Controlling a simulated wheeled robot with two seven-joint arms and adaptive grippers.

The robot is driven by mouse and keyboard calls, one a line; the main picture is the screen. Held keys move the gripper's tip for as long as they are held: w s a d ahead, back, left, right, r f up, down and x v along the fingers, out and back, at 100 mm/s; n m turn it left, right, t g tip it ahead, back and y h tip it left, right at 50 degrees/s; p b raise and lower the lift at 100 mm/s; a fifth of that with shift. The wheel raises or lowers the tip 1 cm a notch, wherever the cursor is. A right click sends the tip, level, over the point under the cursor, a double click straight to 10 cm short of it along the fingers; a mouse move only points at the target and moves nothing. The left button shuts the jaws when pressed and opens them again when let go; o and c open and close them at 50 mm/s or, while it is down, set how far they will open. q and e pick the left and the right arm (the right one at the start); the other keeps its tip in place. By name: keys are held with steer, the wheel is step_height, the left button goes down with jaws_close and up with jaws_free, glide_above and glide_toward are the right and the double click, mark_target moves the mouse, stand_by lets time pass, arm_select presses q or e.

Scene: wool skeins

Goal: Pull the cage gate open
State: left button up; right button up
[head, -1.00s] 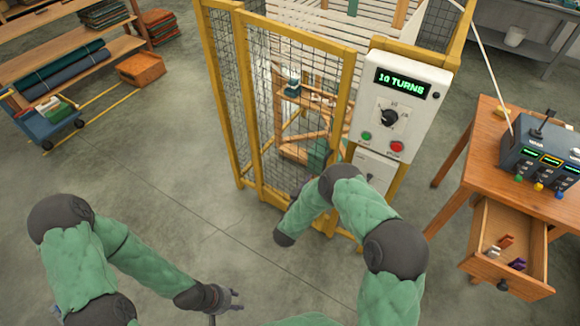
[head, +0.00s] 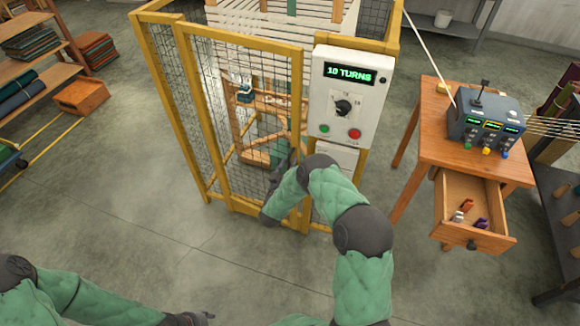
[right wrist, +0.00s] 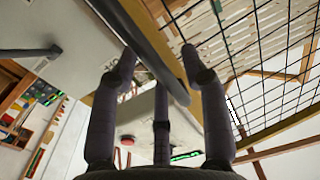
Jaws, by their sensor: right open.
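The cage gate (head: 250,45) is a wire-mesh panel in a yellow frame, standing at the front of the cage. It looks shut, its right post beside the control box. My right gripper (head: 287,158) is at the gate's right edge, partly hidden by my arm. In the right wrist view its dark fingers (right wrist: 163,72) are spread open on both sides of a grey bar (right wrist: 150,45), which looks like the gate's handle. Whether they touch it is unclear. My left gripper (head: 197,318) is low at the bottom edge, partly cut off, away from the gate.
A white control box (head: 345,105) reading "10 TURNS" stands right of the gate. A wooden table (head: 425,125) with an open drawer (head: 482,240) is further right. Shelves (head: 45,60) and an orange crate (head: 82,97) are at left. The floor before the gate is clear.

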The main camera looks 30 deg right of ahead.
steer(key=shift+w+d, duration=0.2)
steer(key=shift+d, duration=0.05)
